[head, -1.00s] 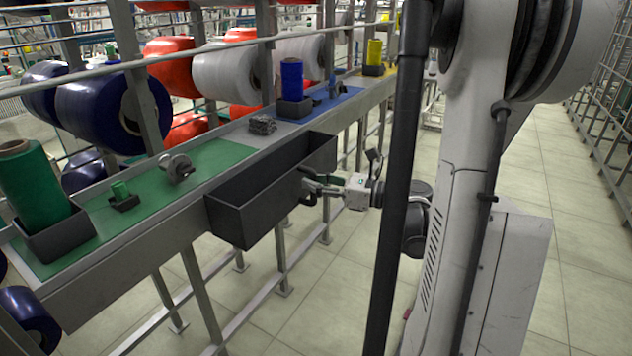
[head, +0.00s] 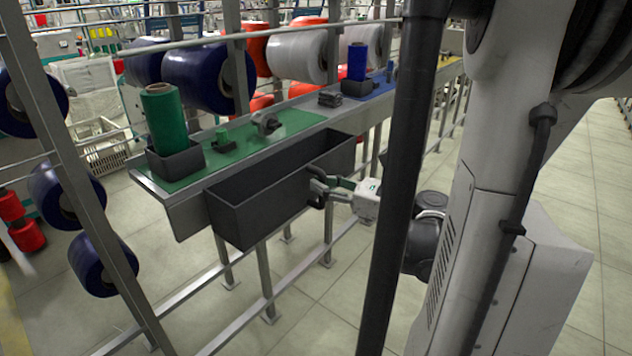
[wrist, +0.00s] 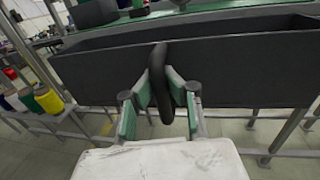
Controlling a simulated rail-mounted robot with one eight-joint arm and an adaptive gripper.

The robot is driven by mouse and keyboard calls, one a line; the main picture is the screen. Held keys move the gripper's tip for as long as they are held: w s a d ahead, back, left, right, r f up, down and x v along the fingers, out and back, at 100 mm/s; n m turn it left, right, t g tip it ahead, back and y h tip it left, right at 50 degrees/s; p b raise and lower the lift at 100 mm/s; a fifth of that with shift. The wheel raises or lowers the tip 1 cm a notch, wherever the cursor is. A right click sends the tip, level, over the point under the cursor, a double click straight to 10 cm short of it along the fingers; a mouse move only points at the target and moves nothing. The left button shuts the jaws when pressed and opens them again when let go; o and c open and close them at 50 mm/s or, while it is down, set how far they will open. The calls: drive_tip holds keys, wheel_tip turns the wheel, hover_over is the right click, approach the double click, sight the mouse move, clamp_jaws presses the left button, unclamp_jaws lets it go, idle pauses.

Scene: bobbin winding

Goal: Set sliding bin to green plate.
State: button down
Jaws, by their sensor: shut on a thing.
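The sliding bin (head: 240,215) is a long, dark grey open box on the front edge of the rail table, and it looks empty. The green plate (head: 200,172) is the green section at the left end of the table top, behind the bin. My gripper (head: 318,186) is at the bin's front side, shut on its dark handle. In the wrist view my gripper (wrist: 160,92) has its green-padded fingers on both sides of the upright handle (wrist: 160,70), with the bin's front wall (wrist: 240,75) behind it.
Farther right are a dark grey block (head: 330,99) and a blue bobbin (head: 357,63). Floor in front is clear.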

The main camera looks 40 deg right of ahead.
drive_tip(key=shift+a, duration=0.2)
drive_tip(key=c, duration=1.7)
unclamp_jaws()
drive_tip(key=shift+s, duration=0.15)
drive_tip(key=v, duration=1.1)
drive_tip(key=shift+s+d, duration=0.1)
drive_tip(key=shift+s, duration=0.3)
